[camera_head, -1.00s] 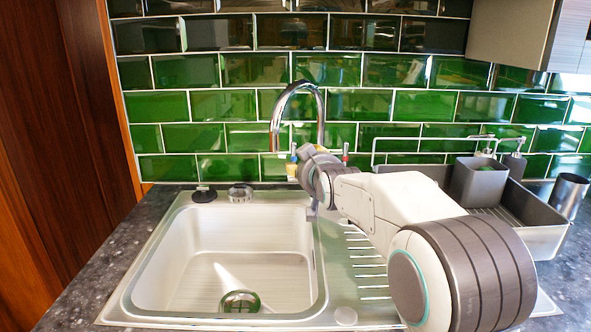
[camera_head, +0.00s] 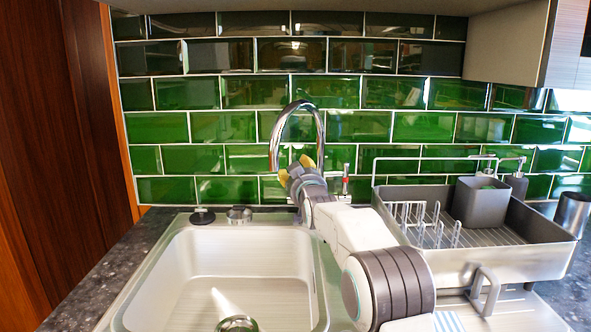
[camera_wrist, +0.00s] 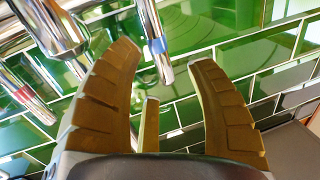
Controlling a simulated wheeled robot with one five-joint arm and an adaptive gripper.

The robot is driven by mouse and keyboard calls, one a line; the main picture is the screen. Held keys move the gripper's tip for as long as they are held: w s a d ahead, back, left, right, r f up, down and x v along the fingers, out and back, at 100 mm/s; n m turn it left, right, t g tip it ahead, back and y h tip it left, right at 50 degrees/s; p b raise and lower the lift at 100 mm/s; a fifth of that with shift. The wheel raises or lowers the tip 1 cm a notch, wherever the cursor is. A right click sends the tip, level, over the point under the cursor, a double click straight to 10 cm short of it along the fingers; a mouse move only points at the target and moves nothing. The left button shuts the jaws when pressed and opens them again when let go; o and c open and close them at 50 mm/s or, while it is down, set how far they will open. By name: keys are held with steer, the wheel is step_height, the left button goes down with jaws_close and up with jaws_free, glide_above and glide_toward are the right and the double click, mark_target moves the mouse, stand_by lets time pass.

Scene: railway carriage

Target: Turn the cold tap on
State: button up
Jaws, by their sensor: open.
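The chrome tap (camera_head: 297,118) has a tall curved spout and stands behind the sink. Its red-marked lever (camera_head: 346,182) shows just right of my gripper in the head view. The blue-marked cold lever (camera_wrist: 154,42) shows in the wrist view, between and a little beyond my fingertips, nearer the left one. In the head view my gripper hides it. My gripper (camera_head: 296,169) is open, with yellow fingers, in front of the tap base. Its fingers (camera_wrist: 165,62) hold nothing in the wrist view; I cannot tell whether either touches the lever.
A white sink basin (camera_head: 172,270) lies at the front left. A grey dish rack (camera_head: 533,264) with a grey caddy (camera_head: 480,203) stands to the right. A green tiled wall (camera_head: 222,128) closes the back. A cabinet (camera_head: 508,42) hangs at upper right.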

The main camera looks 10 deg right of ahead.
steer(key=shift+w+p, duration=0.3)
steer(key=shift+w, duration=0.85)
steer(key=shift+c, duration=0.2)
jaws_close()
